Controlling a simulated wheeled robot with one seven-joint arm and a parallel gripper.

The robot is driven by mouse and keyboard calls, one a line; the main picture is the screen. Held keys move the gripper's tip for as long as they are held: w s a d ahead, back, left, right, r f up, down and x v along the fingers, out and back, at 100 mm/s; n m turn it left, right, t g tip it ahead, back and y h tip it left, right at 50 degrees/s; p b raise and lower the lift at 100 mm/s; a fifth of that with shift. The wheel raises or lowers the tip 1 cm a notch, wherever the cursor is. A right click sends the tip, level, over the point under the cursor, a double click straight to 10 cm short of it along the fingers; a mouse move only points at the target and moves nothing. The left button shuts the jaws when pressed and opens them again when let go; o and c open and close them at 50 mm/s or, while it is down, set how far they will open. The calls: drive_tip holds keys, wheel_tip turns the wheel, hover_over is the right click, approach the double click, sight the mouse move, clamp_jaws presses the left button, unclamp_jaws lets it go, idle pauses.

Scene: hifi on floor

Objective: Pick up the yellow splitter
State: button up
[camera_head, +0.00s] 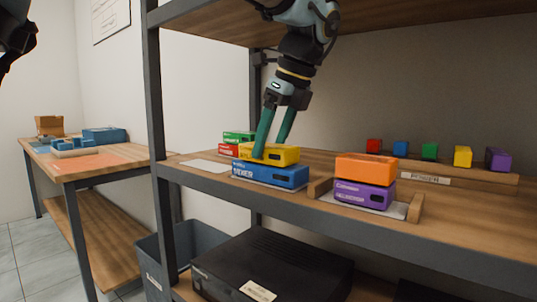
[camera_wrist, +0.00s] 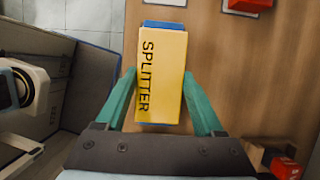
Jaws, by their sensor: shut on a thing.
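The yellow splitter (camera_head: 286,155) is a small box lying on top of a blue box (camera_head: 280,175) on the shelf. No clear gap shows between the two. In the wrist view the splitter (camera_wrist: 165,75) has its black "SPLITTER" label facing up. A strip of the blue box (camera_wrist: 165,26) shows past its far end. My gripper (camera_head: 270,147) reaches down from above with its green fingers on either side of the splitter, shut on it. In the wrist view my gripper (camera_wrist: 159,76) has one finger along each long side.
Right of the stack, an orange box (camera_head: 366,167) lies on a purple box (camera_head: 363,195) between wooden rails. Green (camera_head: 239,136) and red (camera_head: 228,151) boxes stand behind left. Several coloured blocks line the back ledge. The shelf's dark post (camera_head: 158,110) stands left.

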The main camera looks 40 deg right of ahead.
drive_tip(key=c, duration=0.5)
drive_tip(key=shift+r+b, duration=0.15)
drive_tip(key=shift+b, duration=0.3)
drive_tip(key=shift+c, duration=0.2)
